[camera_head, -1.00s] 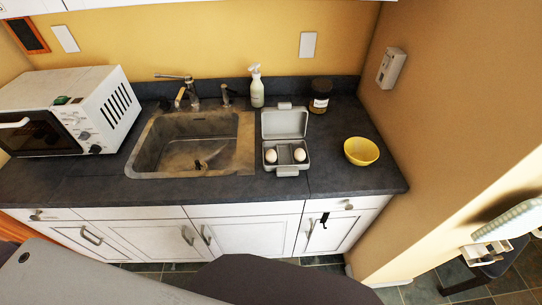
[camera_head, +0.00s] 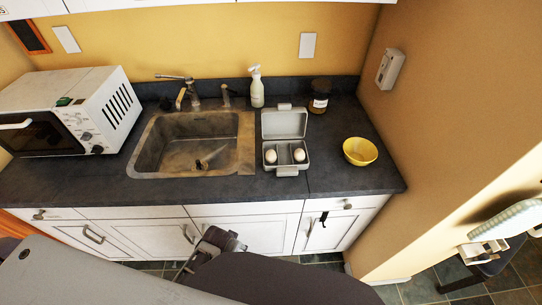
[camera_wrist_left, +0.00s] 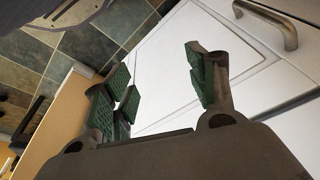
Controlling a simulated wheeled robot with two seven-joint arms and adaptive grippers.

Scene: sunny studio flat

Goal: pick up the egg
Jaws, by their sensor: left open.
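Two pale eggs sit in the open grey egg box (camera_head: 286,169) on the dark counter. One egg (camera_head: 271,156) is in the left compartment and the other egg (camera_head: 299,155) is in the right one. My left gripper (camera_head: 222,240) is low in front of the cabinet doors, below the counter edge and well apart from the eggs. Its lower part is hidden behind my arm. In the left wrist view the green-padded fingers (camera_wrist_left: 162,88) are apart with nothing between them, facing a white cabinet door. My right gripper is not in view.
A yellow bowl (camera_head: 360,151) stands right of the egg box. A dark-lidded jar (camera_head: 320,96) and a pump bottle (camera_head: 257,88) stand behind it. The sink (camera_head: 190,145) and microwave (camera_head: 75,110) are to the left. The counter front near the egg box is clear.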

